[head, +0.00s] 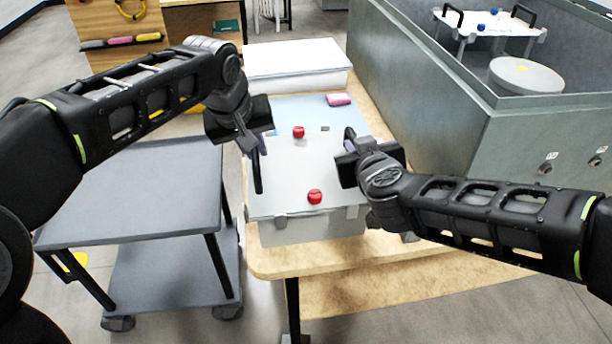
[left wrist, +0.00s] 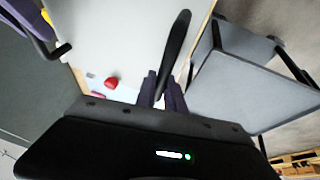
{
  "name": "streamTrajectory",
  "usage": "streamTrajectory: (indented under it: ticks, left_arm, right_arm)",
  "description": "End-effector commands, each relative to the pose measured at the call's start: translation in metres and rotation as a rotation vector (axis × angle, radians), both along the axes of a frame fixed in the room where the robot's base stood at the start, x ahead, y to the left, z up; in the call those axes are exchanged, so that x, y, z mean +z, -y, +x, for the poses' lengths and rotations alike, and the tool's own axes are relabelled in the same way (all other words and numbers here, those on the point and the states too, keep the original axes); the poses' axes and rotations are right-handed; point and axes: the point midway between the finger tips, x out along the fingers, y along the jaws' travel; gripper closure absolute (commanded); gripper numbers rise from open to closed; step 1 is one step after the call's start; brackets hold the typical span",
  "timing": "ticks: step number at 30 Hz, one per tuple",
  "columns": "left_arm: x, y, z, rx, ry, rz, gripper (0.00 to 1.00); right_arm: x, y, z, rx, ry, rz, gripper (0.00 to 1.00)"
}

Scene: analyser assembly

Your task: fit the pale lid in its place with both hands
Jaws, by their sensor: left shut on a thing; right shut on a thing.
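The pale lid (head: 290,170) has two red knobs (head: 315,196) and a black handle on each side. It lies over a pale grey box (head: 310,232) on the wooden table; I cannot tell whether it is fully seated. My left gripper (head: 257,146) is shut on the left handle (head: 257,175); the left wrist view shows this handle (left wrist: 177,45) between its purple fingers (left wrist: 162,90). My right gripper (head: 349,147) is shut on the right handle (head: 349,134), its grip partly hidden by my wrist. The box's inside is hidden.
The wooden table (head: 268,262) carries a white block (head: 295,62) and a pink item (head: 338,99) behind the lid. A grey cart (head: 140,190) stands at left. At right, a grey tank (head: 440,130) holds another white lid with blue knobs (head: 481,27) and a round drum (head: 525,75).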

Motion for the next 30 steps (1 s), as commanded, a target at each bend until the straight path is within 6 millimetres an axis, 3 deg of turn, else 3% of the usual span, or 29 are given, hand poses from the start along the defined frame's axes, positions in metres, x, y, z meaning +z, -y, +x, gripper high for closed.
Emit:
streamTrajectory:
  ticks: [1,2,10,20,26,30]
  left_arm:
    - [-0.007,0.001,0.0,-0.001,0.002,-0.001,1.0]
    - [-0.007,0.001,0.0,-0.001,0.0,0.0,0.86]
    - [-0.004,0.0,0.0,0.0,0.0,0.0,0.65]
    - [0.0,0.0,-0.001,0.0,0.001,-0.001,0.65]
    - [0.021,-0.003,-0.01,-0.001,0.004,-0.002,0.65]
    - [0.046,-0.006,-0.021,0.0,0.004,-0.004,0.65]
  right_arm:
    - [-0.006,-0.001,0.0,0.002,0.003,0.0,1.0]
    - [-0.007,-0.001,0.0,0.002,0.001,0.0,0.86]
    - [-0.004,0.0,0.0,0.001,0.0,0.0,0.65]
    - [-0.004,0.0,0.0,0.0,0.0,0.0,0.65]
    - [-0.003,0.0,0.0,0.0,0.0,0.0,0.65]
    - [-0.004,0.0,0.0,0.0,0.0,0.0,0.65]
